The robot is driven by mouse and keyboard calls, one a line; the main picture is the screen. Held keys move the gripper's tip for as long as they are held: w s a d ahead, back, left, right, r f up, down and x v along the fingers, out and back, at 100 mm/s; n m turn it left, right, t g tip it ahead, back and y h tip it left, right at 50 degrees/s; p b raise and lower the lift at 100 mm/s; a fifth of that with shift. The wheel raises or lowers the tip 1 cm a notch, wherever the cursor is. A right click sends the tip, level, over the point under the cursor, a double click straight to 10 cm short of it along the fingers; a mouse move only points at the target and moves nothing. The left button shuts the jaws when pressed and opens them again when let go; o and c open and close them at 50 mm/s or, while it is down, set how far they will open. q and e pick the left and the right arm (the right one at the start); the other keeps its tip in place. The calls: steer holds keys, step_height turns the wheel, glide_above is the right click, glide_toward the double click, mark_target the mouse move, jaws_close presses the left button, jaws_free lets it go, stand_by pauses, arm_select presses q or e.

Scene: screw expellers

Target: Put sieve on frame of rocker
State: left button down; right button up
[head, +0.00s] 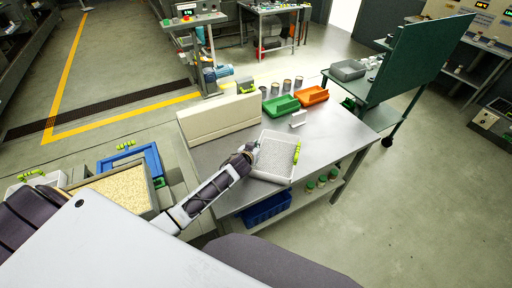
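A pale grey sieve (273,160) with a light rim and a lime-green handle on its right side is at the front of the steel table (335,140). My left gripper (254,150) is at the sieve's left edge, seeming to touch it. Its fingers are too small and partly hidden to tell whether they are closed on it. At the left stands a machine that may be the rocker, with a blue frame (155,157) and a tray of pale grain (119,191). My own body partly hides this machine. My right gripper is not in view.
A cream box-like panel (220,121) stands along the table's left edge. Green (281,106) and orange (312,96) trays and several cups sit at the back. A blue crate (266,208) is on the lower shelf. The table's right part is clear.

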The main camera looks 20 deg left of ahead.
arm_select(q)
steer(key=shift+f, duration=0.15)
steer(key=c, duration=1.6)
jaws_free()
steer(key=shift+c, duration=0.2)
steer(key=v, duration=1.2)
steer(key=shift+d, duration=0.1)
